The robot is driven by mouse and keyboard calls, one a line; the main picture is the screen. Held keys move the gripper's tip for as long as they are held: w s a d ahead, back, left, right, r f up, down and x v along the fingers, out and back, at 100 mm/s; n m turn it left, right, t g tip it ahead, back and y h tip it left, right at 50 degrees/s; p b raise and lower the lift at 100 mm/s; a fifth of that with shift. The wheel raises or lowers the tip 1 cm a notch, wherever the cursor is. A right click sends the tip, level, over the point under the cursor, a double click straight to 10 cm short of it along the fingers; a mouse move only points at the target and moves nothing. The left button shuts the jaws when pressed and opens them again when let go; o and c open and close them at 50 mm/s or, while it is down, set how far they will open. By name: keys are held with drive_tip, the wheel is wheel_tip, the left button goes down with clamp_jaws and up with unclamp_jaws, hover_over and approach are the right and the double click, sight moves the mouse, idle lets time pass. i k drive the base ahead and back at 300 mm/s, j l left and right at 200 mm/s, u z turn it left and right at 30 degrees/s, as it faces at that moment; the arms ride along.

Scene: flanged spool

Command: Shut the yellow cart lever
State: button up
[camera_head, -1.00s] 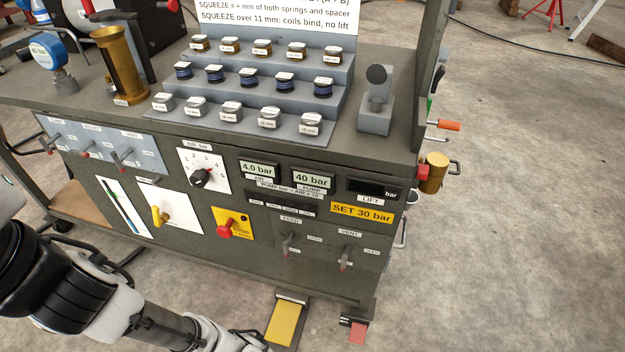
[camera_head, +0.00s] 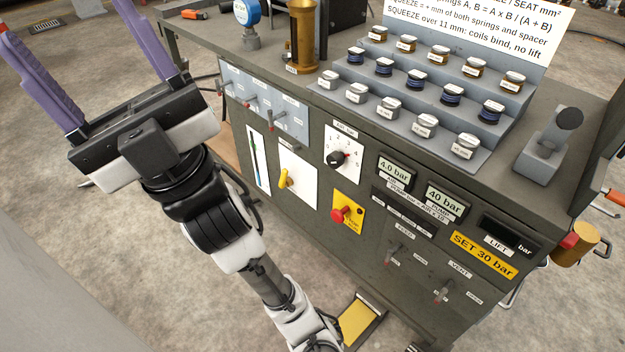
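The yellow cart lever (camera_head: 287,180) sits on a white plate (camera_head: 297,187) on the cart's front panel, left of the red stop knob. It leans from upper right to lower left. My gripper (camera_head: 90,50) is at the upper left, its two purple fingers pointing up and spread wide apart. Nothing is between the fingers. It is left of the cart and apart from the lever.
The cart's front holds a red knob on a yellow plate (camera_head: 344,212), a black dial (camera_head: 337,159) and small levers at upper left and lower right. A yellow pedal (camera_head: 358,320) is near the floor. Stepped racks (camera_head: 360,130) of labelled springs and spacers stand on top.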

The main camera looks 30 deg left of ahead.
sight(284, 181)
drive_tip(key=i+j, duration=0.1)
drive_tip(key=j, duration=0.2)
drive_tip(key=i+j, duration=0.1)
drive_tip(key=j, duration=0.25)
drive_tip(key=i+j+u, duration=0.1)
drive_tip(key=j, duration=0.2)
drive_tip(key=i+j, duration=0.15)
drive_tip(key=j, duration=0.2)
